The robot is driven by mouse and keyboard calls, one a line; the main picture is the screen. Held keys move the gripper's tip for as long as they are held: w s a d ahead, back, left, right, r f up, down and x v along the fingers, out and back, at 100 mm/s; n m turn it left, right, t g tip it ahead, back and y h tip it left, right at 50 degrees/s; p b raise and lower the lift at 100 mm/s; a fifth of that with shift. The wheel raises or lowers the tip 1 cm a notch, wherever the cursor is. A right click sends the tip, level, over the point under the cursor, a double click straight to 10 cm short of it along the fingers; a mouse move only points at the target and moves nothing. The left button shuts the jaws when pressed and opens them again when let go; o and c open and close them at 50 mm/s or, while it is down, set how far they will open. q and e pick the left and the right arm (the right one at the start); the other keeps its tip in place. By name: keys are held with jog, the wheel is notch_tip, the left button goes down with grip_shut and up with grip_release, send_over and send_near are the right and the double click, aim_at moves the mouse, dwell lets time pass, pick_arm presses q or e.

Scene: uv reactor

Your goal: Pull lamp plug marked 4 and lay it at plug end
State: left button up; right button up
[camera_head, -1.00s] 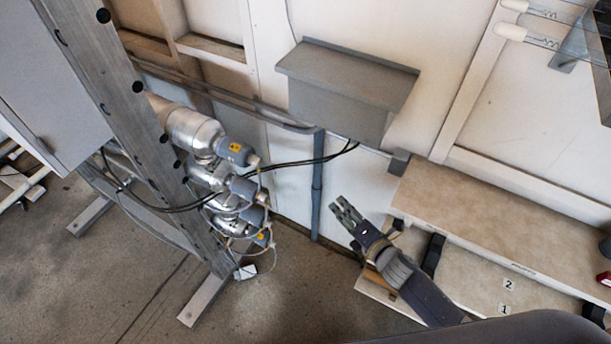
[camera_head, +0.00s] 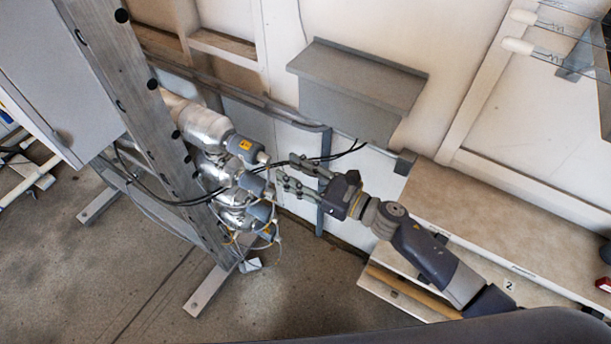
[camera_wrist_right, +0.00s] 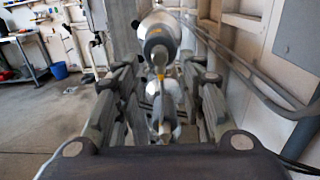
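Several silvery lamp ends with grey plugs stick out of the reactor's metal frame in a column: a top plug (camera_head: 243,147) with a yellow label, a middle plug (camera_head: 252,183) and lower plugs (camera_head: 262,211). No number 4 is readable on them. My right gripper (camera_head: 286,169) is open and empty, its fingers pointing left at the plugs, just right of them. In the right wrist view, a grey plug (camera_wrist_right: 159,40) lies ahead, beyond and between the open fingertips, with more plugs and white cables below it, partly hidden. My left gripper is not in view.
Black cables (camera_head: 185,202) run from the grey wall box (camera_head: 350,95) across the plugs, close to my right fingers. The upright metal frame (camera_head: 135,100) stands left of the plugs. A bench (camera_head: 480,215) with a numbered tag 2 lies at right.

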aim_at(270, 161)
jog(key=shift+b+x, duration=0.7)
jog(key=shift+x, duration=2.65)
grip_shut()
jog(key=shift+d, duration=0.1)
jog(key=shift+v, duration=2.65)
